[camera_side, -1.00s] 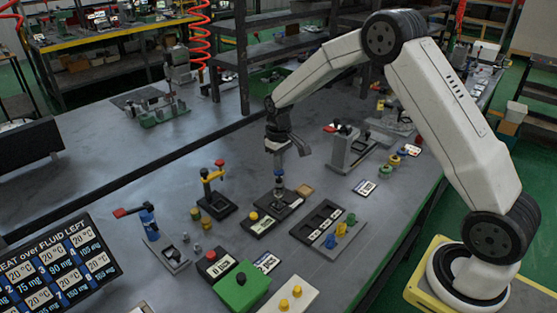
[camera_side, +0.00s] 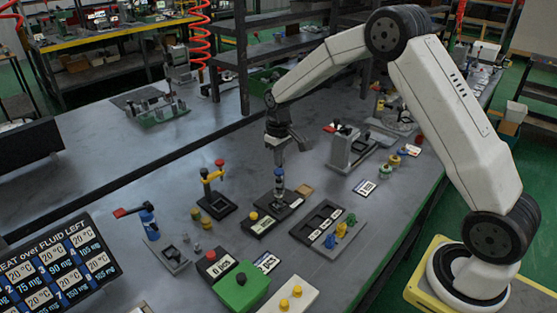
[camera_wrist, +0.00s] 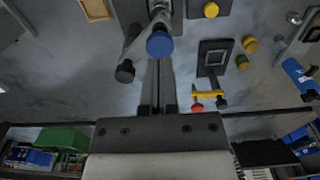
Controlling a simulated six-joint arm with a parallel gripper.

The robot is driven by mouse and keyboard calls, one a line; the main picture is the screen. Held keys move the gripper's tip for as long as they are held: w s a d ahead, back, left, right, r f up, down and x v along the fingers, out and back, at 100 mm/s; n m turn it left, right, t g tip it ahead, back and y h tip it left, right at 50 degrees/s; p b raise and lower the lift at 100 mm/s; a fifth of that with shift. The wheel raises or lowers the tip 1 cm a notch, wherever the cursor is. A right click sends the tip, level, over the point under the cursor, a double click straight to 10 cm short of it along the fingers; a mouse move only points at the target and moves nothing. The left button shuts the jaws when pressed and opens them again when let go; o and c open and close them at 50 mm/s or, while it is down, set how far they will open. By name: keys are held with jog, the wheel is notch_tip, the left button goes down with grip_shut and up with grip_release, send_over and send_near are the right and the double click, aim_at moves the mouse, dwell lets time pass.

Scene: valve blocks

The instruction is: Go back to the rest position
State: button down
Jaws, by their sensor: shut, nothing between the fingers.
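My gripper (camera_side: 290,147) hangs above the grey table, over the area behind the black plate with the blue-topped post (camera_side: 279,183). It is shut and empty, clear of the parts below. In the wrist view my closed fingers (camera_wrist: 158,65) point toward the blue cap (camera_wrist: 160,43), which shows near their tips; a black knob (camera_wrist: 125,71) is left of them. A yellow valve stand with a red knob (camera_side: 214,190) stands to the left on a black base, and it also shows in the wrist view (camera_wrist: 210,93).
A green box (camera_side: 241,287), a red button box (camera_side: 213,264) and a tray with coloured pegs (camera_side: 325,228) lie at the front. A grey lever fixture (camera_side: 345,150) stands right of my gripper. A screen (camera_side: 60,265) is at lower left.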

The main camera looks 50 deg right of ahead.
jog(key=s+a+r+t, duration=0.1)
jog(key=s+a, duration=0.3)
jog(key=s, duration=0.7)
jog(key=s+a+r+t, duration=0.1)
jog(key=s+a, duration=0.3)
jog(key=s, duration=0.7)
jog(key=shift+s+r+t, duration=0.2)
jog(key=shift+r+t, duration=0.1)
jog(key=shift+r, duration=0.3)
jog(key=shift+w, duration=0.15)
jog(key=w+d+r+g, duration=0.1)
jog(key=w+d, duration=0.3)
jog(key=w, duration=0.7)
jog(key=w+d+r+g, duration=0.1)
jog(key=w+d, duration=0.3)
jog(key=w, duration=0.7)
jog(key=shift+r+g, duration=0.3)
jog(key=shift+r, duration=0.4)
jog(key=shift+f, duration=0.1)
